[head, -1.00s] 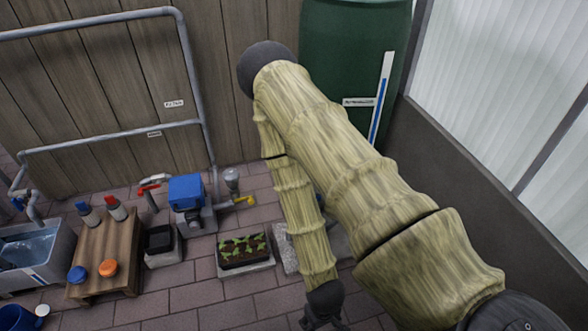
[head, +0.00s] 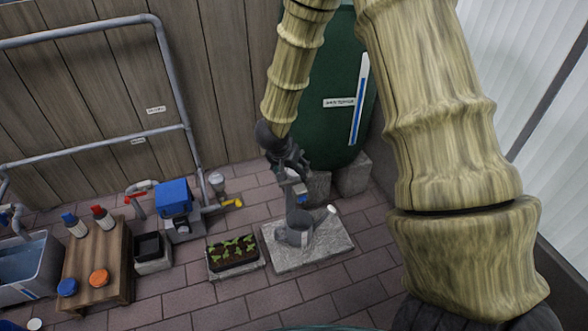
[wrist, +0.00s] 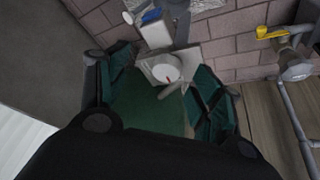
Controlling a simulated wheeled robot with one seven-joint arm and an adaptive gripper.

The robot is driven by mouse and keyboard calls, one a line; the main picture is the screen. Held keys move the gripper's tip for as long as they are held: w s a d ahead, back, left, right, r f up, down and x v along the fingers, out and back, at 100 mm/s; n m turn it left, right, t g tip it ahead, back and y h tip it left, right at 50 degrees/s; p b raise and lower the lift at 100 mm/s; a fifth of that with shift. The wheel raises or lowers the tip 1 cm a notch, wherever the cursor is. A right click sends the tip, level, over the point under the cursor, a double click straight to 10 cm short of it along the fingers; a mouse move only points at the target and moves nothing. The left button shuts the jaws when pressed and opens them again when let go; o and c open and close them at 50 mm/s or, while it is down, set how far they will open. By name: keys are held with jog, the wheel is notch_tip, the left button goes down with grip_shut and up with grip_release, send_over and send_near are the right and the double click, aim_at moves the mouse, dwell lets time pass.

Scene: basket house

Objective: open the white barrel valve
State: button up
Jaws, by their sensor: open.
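The green barrel (head: 320,100) stands at the back by the wall. In the wrist view, its green side (wrist: 145,105) shows between my fingers. A white round valve part (wrist: 162,67) with a small red mark and a pale lever (wrist: 172,87) sits between and just beyond my open fingers. I cannot tell whether a finger touches it. In the head view, my gripper (head: 298,170) is at the barrel's lower front, above a pale spout piece (head: 293,187). It hides most of the valve there.
A blue pump (head: 174,197), pipes and a wooden stand (head: 98,265) are farther left. Stone blocks (head: 352,174) support the barrel.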

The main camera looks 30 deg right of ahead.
aim_at(294, 172)
notch_tip(294, 172, up, 4)
jog(key=w+m, duration=0.1)
jog(key=w, duration=0.1)
jog(key=b+x, duration=0.5)
jog(key=x, duration=0.5)
jog(key=shift+w+a+b, duration=0.15)
jog(key=shift+b, duration=0.15)
jog(key=shift+w+d+f, duration=0.2)
jog(key=shift+d+f, duration=0.05)
jog(key=shift+f, duration=0.3)
jog(key=c, duration=1)
